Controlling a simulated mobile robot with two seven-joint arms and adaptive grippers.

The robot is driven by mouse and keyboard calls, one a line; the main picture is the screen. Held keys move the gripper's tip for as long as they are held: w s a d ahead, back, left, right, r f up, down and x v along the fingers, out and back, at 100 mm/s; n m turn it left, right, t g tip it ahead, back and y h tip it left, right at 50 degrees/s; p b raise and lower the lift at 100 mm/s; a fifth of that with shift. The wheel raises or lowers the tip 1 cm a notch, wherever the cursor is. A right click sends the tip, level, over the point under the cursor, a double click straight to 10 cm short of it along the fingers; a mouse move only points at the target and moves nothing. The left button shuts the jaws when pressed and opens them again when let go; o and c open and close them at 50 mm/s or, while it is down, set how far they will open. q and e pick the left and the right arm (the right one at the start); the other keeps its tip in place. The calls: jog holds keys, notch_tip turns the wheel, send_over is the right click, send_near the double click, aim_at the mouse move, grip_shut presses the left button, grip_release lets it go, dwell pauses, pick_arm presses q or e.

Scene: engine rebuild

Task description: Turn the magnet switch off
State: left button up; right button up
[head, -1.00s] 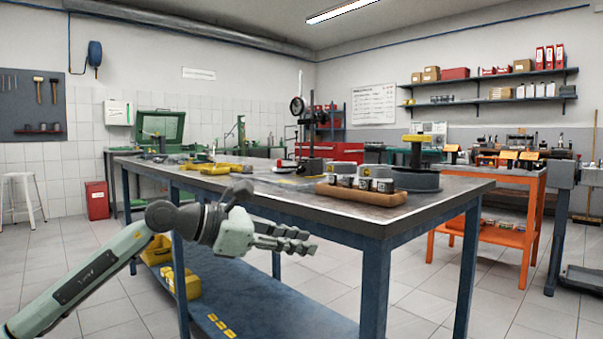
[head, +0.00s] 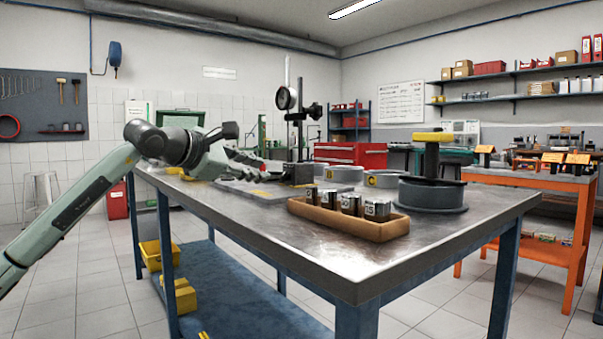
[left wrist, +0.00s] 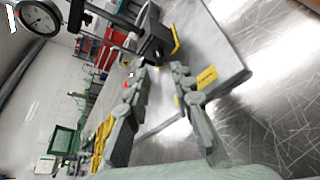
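A dial indicator stand with a dark block-shaped magnetic base (head: 299,173) stands on a flat grey plate (head: 245,190) on the workbench. Its round dial (head: 286,98) is up on the post. In the left wrist view the base (left wrist: 157,42) lies just beyond the fingertips and the dial (left wrist: 38,17) is at top left. My left gripper (head: 262,165) is to the left of the base in the head view. Its fingers (left wrist: 160,78) are apart with nothing between them. I cannot make out the magnet switch clearly. My right gripper is not in view.
A wooden tray (head: 345,222) with several dark cylinders sits near the front edge of the bench. Grey rings (head: 341,174) and a round grey stand with a yellow top (head: 432,137) are to the right. A yellow label (left wrist: 206,77) is on the plate.

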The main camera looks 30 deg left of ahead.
aim_at(283, 175)
pick_arm(q)
jog(key=shift+w+r, duration=0.1)
jog(key=shift+w, duration=0.65)
jog(key=p+x, duration=0.1)
jog(key=x, duration=0.5)
jog(key=shift+w+d+f, duration=0.15)
jog(key=shift+w+f, duration=0.1)
jog(key=shift+w, duration=0.1)
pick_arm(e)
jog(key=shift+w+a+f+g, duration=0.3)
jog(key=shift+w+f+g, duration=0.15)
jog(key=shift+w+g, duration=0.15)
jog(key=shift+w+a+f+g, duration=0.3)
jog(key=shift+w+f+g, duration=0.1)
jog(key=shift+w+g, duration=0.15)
pick_arm(q)
jog(key=shift+c, duration=0.2)
grip_shut()
